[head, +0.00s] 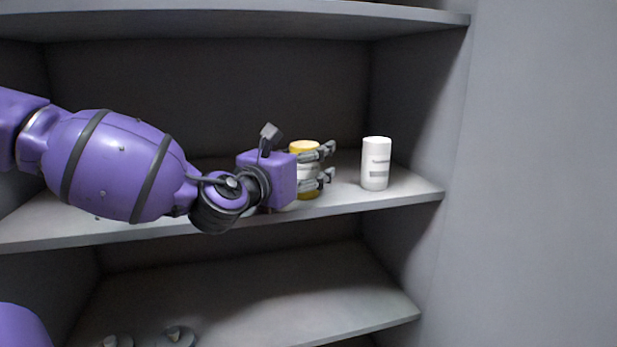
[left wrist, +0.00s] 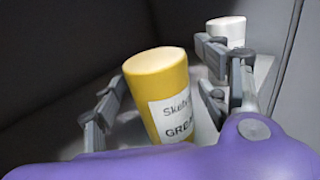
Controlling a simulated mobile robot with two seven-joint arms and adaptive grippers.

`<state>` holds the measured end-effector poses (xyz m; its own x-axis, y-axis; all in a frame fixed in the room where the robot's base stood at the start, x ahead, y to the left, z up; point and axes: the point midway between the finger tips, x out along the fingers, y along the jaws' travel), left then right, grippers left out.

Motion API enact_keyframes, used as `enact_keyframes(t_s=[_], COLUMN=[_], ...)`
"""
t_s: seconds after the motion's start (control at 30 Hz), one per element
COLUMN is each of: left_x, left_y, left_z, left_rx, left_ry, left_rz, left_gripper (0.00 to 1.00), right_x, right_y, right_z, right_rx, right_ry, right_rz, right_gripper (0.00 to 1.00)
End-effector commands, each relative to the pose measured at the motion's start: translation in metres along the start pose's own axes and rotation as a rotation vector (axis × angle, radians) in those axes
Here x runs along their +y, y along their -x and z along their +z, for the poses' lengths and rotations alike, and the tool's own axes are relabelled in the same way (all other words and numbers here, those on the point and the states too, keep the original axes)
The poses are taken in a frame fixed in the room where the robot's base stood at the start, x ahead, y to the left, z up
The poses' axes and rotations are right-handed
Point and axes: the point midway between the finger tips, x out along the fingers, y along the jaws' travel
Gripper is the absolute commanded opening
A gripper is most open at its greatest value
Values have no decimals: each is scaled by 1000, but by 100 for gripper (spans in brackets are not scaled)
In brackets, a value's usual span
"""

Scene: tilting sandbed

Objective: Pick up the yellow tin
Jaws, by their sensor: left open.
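The yellow tin (head: 304,147) stands on the middle shelf, partly hidden behind my left gripper in the head view. In the left wrist view the yellow tin (left wrist: 158,88) shows a white label and sits between the two fingers. My left gripper (head: 329,166) is open, with its fingers reaching around the tin from the left. In the left wrist view the left gripper (left wrist: 165,105) has one finger on each side of the tin, and gaps seem to show beside it. My right gripper is not in view.
A white tin (head: 376,164) stands to the right on the same shelf (head: 410,190), near the cabinet's side wall. It also shows behind the right finger in the left wrist view (left wrist: 227,30). Another shelf (head: 250,22) lies above. Grey objects (head: 175,337) lie on the lower shelf.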

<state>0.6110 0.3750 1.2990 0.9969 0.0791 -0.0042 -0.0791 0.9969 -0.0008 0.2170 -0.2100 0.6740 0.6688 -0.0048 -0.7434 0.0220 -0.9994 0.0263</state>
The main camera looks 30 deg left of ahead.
Motion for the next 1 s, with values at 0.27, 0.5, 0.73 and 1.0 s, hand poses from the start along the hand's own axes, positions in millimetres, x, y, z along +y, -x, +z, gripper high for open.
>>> enact_keyframes(t_s=[0.27, 0.5, 0.73, 1.0], left_x=[0, 0, 0, 0], left_y=[0, 0, 0, 0], left_z=[3, 3, 4, 10], left_rx=[-4, -3, -6, -8], left_ry=[-1, -1, -1, -2], left_rz=[0, -1, -1, -1], left_gripper=[56, 25, 6, 6], right_x=[-5, -3, -2, -2], right_y=[-1, 3, 3, 3], right_z=[-5, 5, 9, 4], right_rx=[8, -12, -18, -11], right_ry=[-12, -9, -4, -3], right_rz=[-3, -1, -2, -3], right_gripper=[40, 40, 40, 40])
